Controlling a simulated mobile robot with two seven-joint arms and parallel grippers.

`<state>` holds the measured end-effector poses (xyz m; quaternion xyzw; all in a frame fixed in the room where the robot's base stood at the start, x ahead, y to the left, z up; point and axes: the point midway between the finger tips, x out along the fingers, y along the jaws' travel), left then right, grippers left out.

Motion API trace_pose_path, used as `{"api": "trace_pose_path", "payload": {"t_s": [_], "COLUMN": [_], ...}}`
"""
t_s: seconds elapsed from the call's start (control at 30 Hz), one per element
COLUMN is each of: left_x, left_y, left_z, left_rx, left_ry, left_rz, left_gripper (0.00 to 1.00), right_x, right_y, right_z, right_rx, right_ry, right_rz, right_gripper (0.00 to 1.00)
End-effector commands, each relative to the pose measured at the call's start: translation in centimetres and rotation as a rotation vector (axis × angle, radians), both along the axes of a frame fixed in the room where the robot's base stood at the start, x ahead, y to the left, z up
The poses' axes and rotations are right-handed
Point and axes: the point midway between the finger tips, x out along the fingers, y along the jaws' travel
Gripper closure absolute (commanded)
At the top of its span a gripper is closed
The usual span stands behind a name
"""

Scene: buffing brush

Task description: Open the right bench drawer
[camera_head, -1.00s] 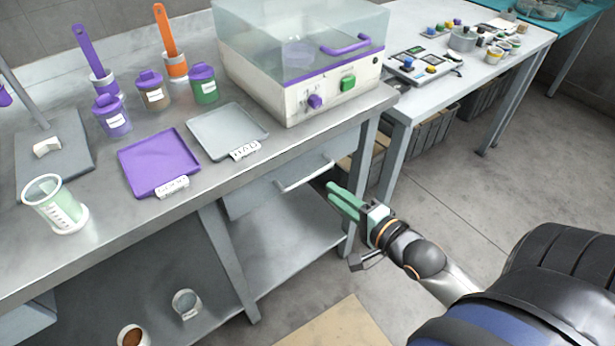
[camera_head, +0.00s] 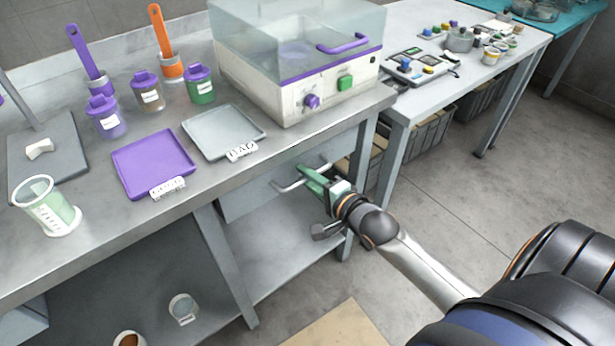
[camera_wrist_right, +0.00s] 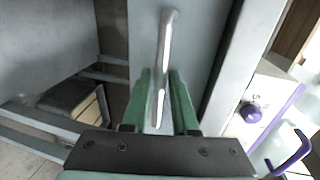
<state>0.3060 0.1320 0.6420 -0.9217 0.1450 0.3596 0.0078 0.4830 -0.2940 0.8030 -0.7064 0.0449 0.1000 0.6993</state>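The right bench drawer (camera_head: 245,199) is under the benchtop, with a pale bar handle (camera_head: 288,186) across its front. It looks closed. My right gripper (camera_head: 311,178) is at the handle's right part. In the right wrist view, its two green fingers (camera_wrist_right: 162,95) stand apart, one on each side of the handle (camera_wrist_right: 164,60), with a gap to the right finger; the left finger is very close to the bar. Whether either finger touches it, I cannot tell. My left gripper is not in view.
A bench leg (camera_head: 360,165) stands just right of the drawer. On the benchtop (camera_head: 90,245) are a purple tray (camera_head: 152,160), a grey tray (camera_head: 222,128), a clear-lidded machine (camera_head: 300,95) and a beaker (camera_head: 46,206).

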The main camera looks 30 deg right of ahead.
Motion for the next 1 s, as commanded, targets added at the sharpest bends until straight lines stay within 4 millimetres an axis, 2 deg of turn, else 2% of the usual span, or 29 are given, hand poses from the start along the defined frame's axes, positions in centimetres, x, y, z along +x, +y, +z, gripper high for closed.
{"api": "trace_pose_path", "payload": {"t_s": [0.03,0.27,0.3,1.0], "left_x": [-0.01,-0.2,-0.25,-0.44], "left_y": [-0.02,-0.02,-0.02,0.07], "left_z": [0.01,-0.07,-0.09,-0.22], "left_rx": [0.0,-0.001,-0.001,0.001], "left_ry": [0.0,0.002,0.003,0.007], "left_rz": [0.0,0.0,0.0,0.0], "left_gripper": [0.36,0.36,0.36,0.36], "right_x": [-0.01,-0.03,-0.03,-0.06], "right_y": [-0.01,-0.01,-0.01,-0.01], "right_z": [-0.01,-0.02,-0.01,-0.04], "right_rx": [0.0,0.0,0.0,0.0], "right_ry": [0.0,0.0,0.0,0.001], "right_rz": [0.0,0.0,0.0,0.0], "right_gripper": [0.73,0.99,1.0,1.0]}}
